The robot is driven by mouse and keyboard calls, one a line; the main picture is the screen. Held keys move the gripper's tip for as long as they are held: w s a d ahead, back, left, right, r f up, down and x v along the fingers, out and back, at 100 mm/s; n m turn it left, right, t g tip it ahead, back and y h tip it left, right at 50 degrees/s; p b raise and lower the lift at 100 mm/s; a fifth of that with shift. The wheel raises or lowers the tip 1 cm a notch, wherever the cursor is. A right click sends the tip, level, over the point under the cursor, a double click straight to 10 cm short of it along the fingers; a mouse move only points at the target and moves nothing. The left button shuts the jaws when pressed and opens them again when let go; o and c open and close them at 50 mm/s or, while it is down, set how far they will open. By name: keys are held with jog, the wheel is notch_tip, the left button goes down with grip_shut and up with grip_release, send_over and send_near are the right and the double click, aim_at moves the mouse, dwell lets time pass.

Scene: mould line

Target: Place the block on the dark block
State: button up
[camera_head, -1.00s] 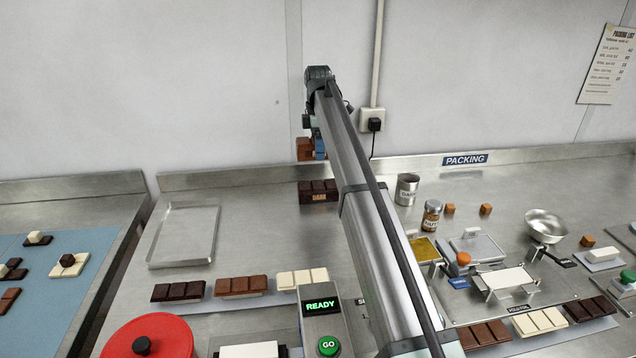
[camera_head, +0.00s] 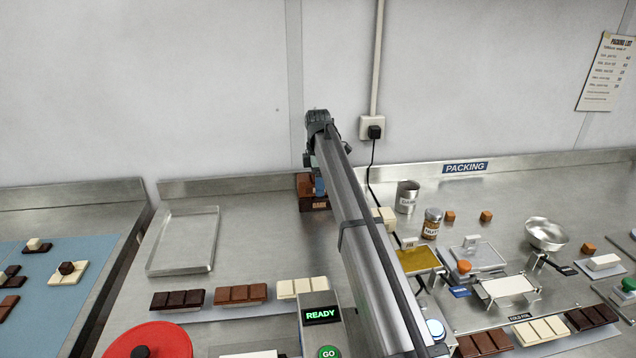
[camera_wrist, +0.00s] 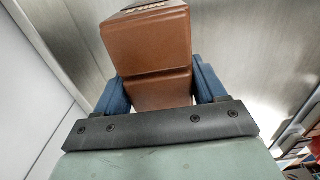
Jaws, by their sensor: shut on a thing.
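My gripper (camera_head: 319,183) is at the back of the packing bench, mostly hidden behind my own arm in the head view. It is shut on a brown block (camera_head: 304,182). In the wrist view the brown block (camera_wrist: 158,45) fills the space between the two blue fingers (camera_wrist: 160,93), with pale lettering near its far edge. The dark block (camera_head: 318,204), with a small orange label, stands on the bench directly below the held block. The two look very close or touching; I cannot tell which. My arm covers the dark block's right part.
A pale block (camera_head: 385,216) stands right of my arm, near a metal can (camera_head: 407,196) and a jar (camera_head: 432,223). An empty metal tray (camera_head: 184,240) lies to the left. Chocolate bars (camera_head: 242,293) line the front. Bench between tray and dark block is clear.

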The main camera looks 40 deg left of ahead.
jog(key=shift+f, duration=0.1)
jog(key=o, duration=1.5)
notch_tip(320, 180, up, 12)
jog(key=shift+r, duration=0.15)
